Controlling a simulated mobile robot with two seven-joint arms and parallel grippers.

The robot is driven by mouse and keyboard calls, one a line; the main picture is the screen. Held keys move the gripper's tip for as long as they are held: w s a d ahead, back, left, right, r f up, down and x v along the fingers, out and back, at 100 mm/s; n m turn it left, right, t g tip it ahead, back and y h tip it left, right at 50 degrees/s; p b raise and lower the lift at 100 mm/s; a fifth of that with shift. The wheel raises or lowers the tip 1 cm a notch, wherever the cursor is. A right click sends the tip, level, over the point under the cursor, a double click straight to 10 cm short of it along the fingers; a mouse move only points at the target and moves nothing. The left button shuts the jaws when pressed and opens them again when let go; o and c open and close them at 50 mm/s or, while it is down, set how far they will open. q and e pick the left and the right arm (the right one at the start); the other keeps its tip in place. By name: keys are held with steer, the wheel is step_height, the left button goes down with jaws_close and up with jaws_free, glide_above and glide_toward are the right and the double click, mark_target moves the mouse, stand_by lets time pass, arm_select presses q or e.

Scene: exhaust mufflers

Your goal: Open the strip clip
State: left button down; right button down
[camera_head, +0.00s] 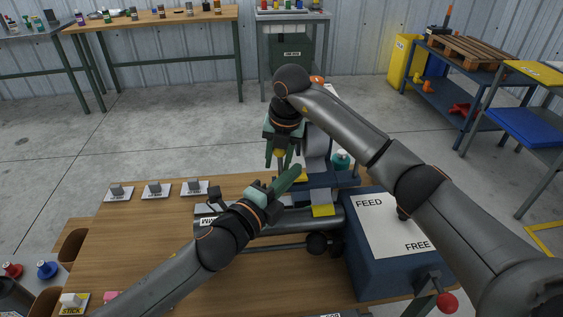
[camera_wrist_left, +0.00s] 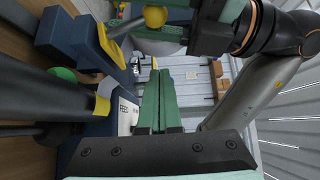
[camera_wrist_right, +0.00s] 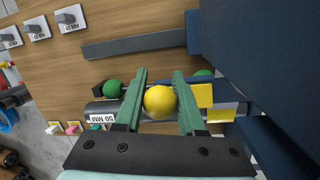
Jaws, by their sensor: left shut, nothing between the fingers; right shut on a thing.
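A yellow ball knob (camera_wrist_right: 160,102) sits between the green fingers of my right gripper (camera_wrist_right: 160,82), which is shut on it. In the head view my right gripper (camera_head: 279,160) points down above the blue fixture (camera_head: 325,180) with yellow pads. The knob (camera_wrist_left: 155,16) also shows in the left wrist view. My left gripper (camera_head: 288,180) is shut and empty, beside and below the right one. Its fingers (camera_wrist_left: 155,80) are pressed together in the left wrist view.
A blue box (camera_head: 365,270) with a FEED/FREE plate and a red-knobbed crank (camera_head: 446,302) stands at the right of the wooden bench. Labelled grey blocks (camera_head: 157,188) line the bench's far left. Bare bench (camera_head: 150,235) lies at left.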

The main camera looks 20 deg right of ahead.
mark_target(280, 154)
arm_select(q)
steer(key=shift+w+a, duration=0.15)
steer(key=shift+w, duration=2)
steer(key=shift+w+a+r, duration=0.1)
steer(key=shift+w, duration=0.35)
steer(key=shift+w+a+n, duration=0.2)
steer(key=shift+w+n, duration=0.1)
steer(key=shift+w, duration=0.05)
arm_select(e)
steer(key=shift+a, duration=0.1)
arm_select(q)
steer(key=shift+d, duration=0.1)
arm_select(e)
steer(key=c, duration=0.7)
jaws_free()
steer(key=shift+s, duration=0.1)
arm_select(q)
steer(key=shift+w, duration=0.15)
arm_select(e)
steer(key=shift+o, duration=0.9)
arm_select(q)
steer(key=shift+s, duration=0.25)
